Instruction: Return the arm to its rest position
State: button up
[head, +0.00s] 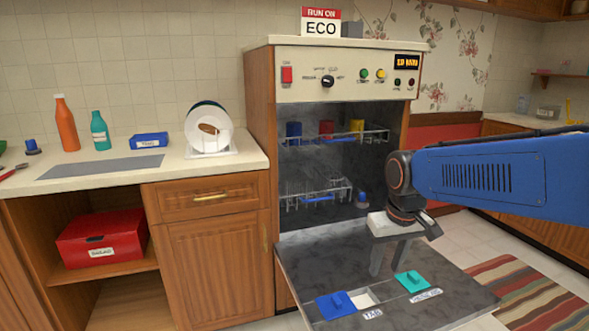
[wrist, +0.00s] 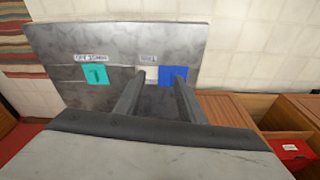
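My blue arm (head: 500,175) reaches in from the right in the head view. My gripper (head: 388,268) points down above the dishwasher's lowered door (head: 320,262). In the wrist view my gripper (wrist: 160,76) shows two grey fingers with a gap and nothing held between them. The door's inner face carries a blue lid (head: 336,305) beside a pale open compartment (head: 362,298) labelled "TAB". A teal cap (head: 412,281) sits to its right. The wrist view also shows the blue lid (wrist: 173,76) and the teal cap (wrist: 95,75).
The dishwasher racks hold blue, red (head: 327,128) and yellow cups. The counter (head: 110,170) at left has bottles, a blue box (head: 149,140) and a plate (head: 209,127) in a rack. A red box (head: 103,239) sits on the shelf below. A striped rug (head: 530,290) lies at right.

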jog(key=s+d+f+m+t, duration=0.1)
jog(key=s+d, duration=0.2)
jog(key=s, duration=0.6)
jog(key=s+d+f+m+t, duration=0.1)
jog(key=s+d, duration=0.3)
jog(key=s, duration=0.5)
jog(key=shift+s+f+t, duration=0.2)
jog(key=shift+f+t, duration=0.2)
dwell(1.2)
